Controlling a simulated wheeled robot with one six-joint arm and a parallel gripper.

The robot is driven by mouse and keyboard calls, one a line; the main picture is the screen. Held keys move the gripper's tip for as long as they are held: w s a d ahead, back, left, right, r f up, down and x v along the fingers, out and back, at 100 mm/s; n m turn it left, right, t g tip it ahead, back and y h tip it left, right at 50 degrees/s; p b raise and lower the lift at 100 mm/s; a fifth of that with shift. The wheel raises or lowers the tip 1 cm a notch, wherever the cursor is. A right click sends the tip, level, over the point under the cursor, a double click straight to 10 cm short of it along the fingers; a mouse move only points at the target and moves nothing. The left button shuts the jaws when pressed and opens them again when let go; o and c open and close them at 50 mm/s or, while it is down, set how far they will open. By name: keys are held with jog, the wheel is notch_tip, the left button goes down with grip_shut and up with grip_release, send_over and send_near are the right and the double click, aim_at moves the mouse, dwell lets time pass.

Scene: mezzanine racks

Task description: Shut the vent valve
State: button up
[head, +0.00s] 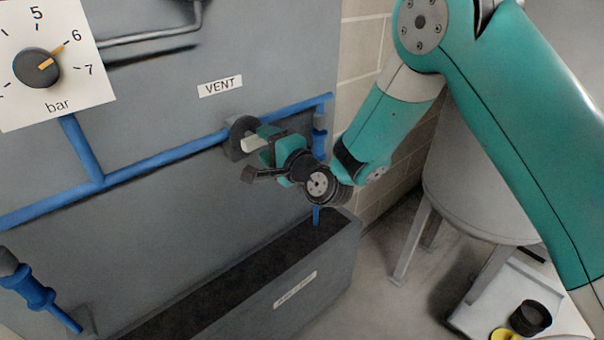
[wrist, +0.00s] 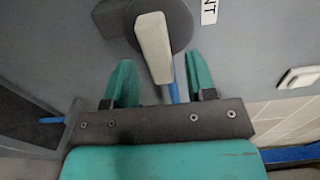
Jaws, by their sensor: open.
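The vent valve is a dark grey round body (head: 240,131) on the blue pipe, below the VENT label (head: 220,86). Its pale lever (head: 254,143) points right, roughly along the pipe. In the wrist view the round body (wrist: 180,22) is at the top and the lever (wrist: 153,45) points down toward my gripper. My gripper (head: 262,158) is open at the valve, and its teal fingers show in the wrist view (wrist: 160,75). The lever's free end appears between the fingertips, with gaps on both sides. Whether it is deep between them, I cannot tell.
A pressure dial (head: 40,70) is on the panel at upper left. A dark trough (head: 300,285) stands below the valve. A grey tank (head: 480,190) on legs and a pale board (head: 520,295) with a black cup (head: 531,317) are at right.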

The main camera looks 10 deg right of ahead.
jog(key=b+v, duration=1.2)
jog(key=v, duration=0.2)
jog(key=shift+s+d, duration=0.15)
jog(key=shift+s, duration=0.05)
jog(key=s+a+r+n+g+y+p, duration=0.1)
jog(key=s+a+r+n+g+p, duration=0.1)
jog(key=s+r+n+g+p, duration=0.25)
jog(key=s+a+r+n+g+y+p, duration=0.1)
jog(key=s+a+n+g+p, duration=0.1)
jog(key=s+n+g, duration=0.4)
jog(key=s+d+r+n+g+h+p, duration=0.2)
jog(key=s+d+n+g+h+p, duration=0.2)
jog(key=s+d+n+h, duration=0.3)
jog(key=s+d+n+p, duration=0.1)
jog(key=s+d, duration=0.2)
jog(key=s, duration=0.1)
jog(key=shift+d+r+h, duration=0.15)
jog(key=shift+d+h, duration=0.2)
jog(key=shift+h, duration=0.05)
